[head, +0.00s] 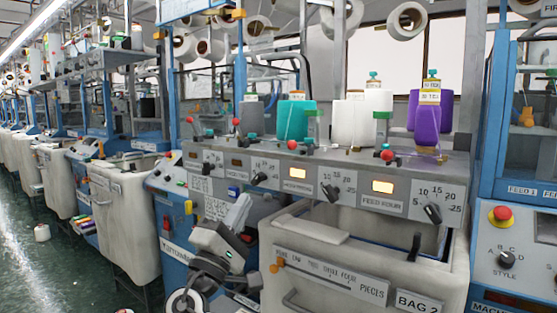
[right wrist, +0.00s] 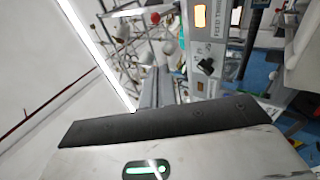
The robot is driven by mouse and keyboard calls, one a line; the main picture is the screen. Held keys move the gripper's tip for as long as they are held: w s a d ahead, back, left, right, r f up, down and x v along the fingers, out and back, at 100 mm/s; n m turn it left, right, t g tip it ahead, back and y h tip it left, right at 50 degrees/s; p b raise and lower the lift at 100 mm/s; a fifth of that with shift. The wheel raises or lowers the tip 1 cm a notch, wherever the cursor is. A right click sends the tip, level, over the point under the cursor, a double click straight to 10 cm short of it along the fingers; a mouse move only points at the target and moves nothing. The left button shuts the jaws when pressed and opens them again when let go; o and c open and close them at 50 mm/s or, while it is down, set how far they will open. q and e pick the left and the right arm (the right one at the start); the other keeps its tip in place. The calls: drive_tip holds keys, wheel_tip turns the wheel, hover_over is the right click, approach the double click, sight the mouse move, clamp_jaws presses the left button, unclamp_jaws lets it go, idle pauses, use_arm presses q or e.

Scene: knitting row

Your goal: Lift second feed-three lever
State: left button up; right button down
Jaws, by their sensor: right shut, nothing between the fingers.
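A grey control panel (head: 330,190) runs along the machine top, with small levers with red knobs on its upper ledge. One red-knobbed lever (head: 292,145) stands by the teal cones, above a lit display (head: 297,173); another (head: 388,155) is further right. Which one is the second feed-three lever I cannot tell. My right gripper (head: 240,208) is shut and empty, in front of the panel and below its dials, apart from the levers. In the right wrist view its fingers (right wrist: 158,88) are together, with the panel (right wrist: 215,50) beyond and a red knob (right wrist: 155,18) further off. My left gripper is out of view.
Teal cones (head: 292,121), white cones (head: 365,115) and a purple cone (head: 428,118) stand behind the levers. Dial knobs (head: 330,192) stick out of the panel front. A pale bin (head: 365,260) stands below. A blue machine with a red button (head: 501,214) is at right.

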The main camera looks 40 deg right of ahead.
sight(299, 148)
use_arm(q)
drive_tip(key=p, duration=0.2)
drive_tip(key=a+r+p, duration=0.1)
drive_tip(key=p, duration=0.2)
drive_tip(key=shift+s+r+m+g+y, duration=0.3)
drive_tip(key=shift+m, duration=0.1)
use_arm(e)
drive_tip(key=d+r, duration=0.8)
drive_tip(key=d, duration=0.2)
drive_tip(key=shift+w+d, duration=0.25)
drive_tip(key=shift+w+r, duration=0.1)
